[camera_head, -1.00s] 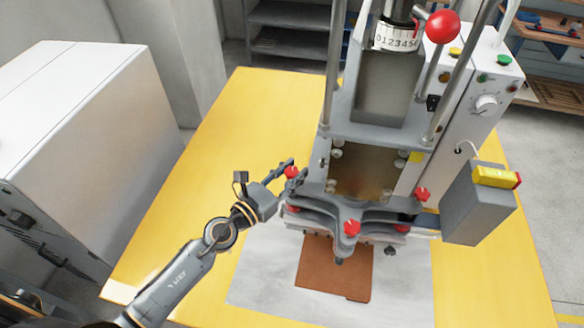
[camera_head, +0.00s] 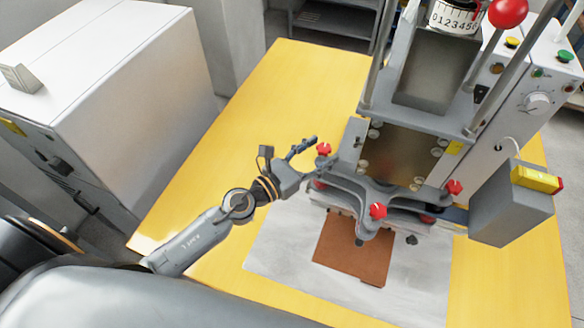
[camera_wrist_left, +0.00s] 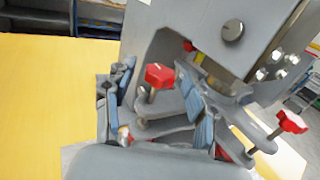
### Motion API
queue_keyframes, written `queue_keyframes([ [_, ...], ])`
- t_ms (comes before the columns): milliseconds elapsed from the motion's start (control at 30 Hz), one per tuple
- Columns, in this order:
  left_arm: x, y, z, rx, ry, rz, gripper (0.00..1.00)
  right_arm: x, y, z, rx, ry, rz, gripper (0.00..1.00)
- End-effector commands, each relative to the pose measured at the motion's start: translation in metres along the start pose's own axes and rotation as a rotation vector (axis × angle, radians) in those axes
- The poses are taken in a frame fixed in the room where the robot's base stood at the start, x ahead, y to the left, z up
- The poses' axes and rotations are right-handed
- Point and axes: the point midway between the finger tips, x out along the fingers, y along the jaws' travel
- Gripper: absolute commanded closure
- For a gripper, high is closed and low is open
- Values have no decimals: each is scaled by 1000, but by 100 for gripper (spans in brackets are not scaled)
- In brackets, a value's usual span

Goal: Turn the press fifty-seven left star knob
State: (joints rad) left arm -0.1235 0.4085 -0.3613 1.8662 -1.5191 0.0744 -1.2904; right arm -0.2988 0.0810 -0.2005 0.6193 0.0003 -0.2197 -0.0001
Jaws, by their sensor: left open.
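The left star knob (camera_head: 323,149) of the press is red and sits at the left end of the press's grey lower frame. My left gripper (camera_head: 313,154) reaches it from the left. In the left wrist view the red knob (camera_wrist_left: 158,75) shows between the two fingers of the left gripper (camera_wrist_left: 154,82). The fingers are open, with a visible gap to the knob on the left side; whether the right finger touches it I cannot tell. The press (camera_head: 432,80) stands upright on the yellow table. My right gripper is not in view.
Other red knobs sit at the front (camera_head: 377,210) and right (camera_head: 454,187) of the frame. A brown plate (camera_head: 350,254) lies below on a grey sheet (camera_head: 275,250). A grey box (camera_head: 500,215) is at the right. The yellow table (camera_head: 275,90) is clear on the left.

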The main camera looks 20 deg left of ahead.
Motion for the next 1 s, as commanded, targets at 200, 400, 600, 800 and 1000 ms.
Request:
queue_keyframes([
  [200,-39,-1,-2,-7,4,3,44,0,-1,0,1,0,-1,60],
  [400,-76,0,-1,-3,4,3,44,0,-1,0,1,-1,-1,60],
  [600,-97,0,-1,-1,2,1,44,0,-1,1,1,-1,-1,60],
  [800,-102,0,0,0,1,1,44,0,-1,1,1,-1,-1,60],
  [1000,-102,0,0,0,1,1,44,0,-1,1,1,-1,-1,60],
])
